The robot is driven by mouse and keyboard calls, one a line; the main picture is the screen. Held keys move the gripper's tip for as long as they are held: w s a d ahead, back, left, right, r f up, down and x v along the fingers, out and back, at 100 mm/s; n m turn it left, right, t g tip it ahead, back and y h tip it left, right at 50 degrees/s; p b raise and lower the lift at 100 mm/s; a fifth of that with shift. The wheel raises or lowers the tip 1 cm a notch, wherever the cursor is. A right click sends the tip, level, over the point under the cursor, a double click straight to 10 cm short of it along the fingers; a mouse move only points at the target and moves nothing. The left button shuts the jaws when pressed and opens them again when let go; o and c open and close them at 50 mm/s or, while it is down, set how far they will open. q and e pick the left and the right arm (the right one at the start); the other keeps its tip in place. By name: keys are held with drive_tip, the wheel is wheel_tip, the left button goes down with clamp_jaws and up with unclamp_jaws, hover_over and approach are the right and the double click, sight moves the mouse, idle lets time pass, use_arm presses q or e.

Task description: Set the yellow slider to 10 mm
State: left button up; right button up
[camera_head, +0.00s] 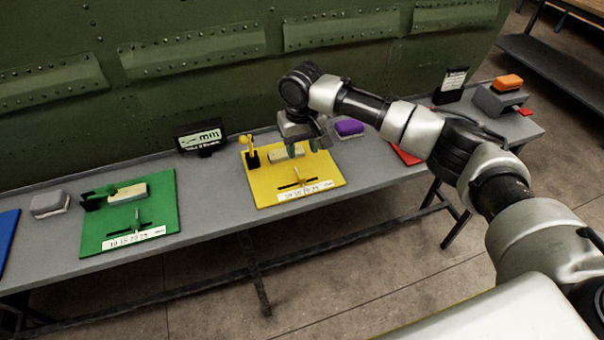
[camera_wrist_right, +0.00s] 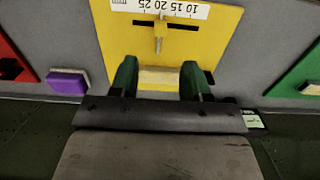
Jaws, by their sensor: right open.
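The yellow board (camera_head: 263,189) lies on the grey bench, with a slot and a white printed scale (camera_head: 305,190) along its front edge. The yellow slider (camera_head: 301,178) stands in the slot; in the right wrist view the slider (camera_wrist_right: 160,36) points near the 20 mark, with the scale upside down. My right gripper (camera_head: 302,149) is open, its green fingertips over the back half of the board. In the wrist view the open fingers (camera_wrist_right: 160,75) straddle the cream block (camera_wrist_right: 158,76), apart from the slider. My left gripper is not in view.
A green board (camera_head: 158,216) with its own slider lies to the left. A small display (camera_head: 201,138) stands behind the yellow board. A purple block (camera_head: 349,127) and a red board (camera_head: 406,154) lie to the right. The green fuselage wall (camera_head: 200,80) rises behind the bench.

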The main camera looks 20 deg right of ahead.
sight(302, 176)
wheel_tip(302, 176, down, 10)
drive_tip(key=shift+f+p, duration=0.1)
drive_tip(key=shift+p, duration=0.4)
clamp_jaws()
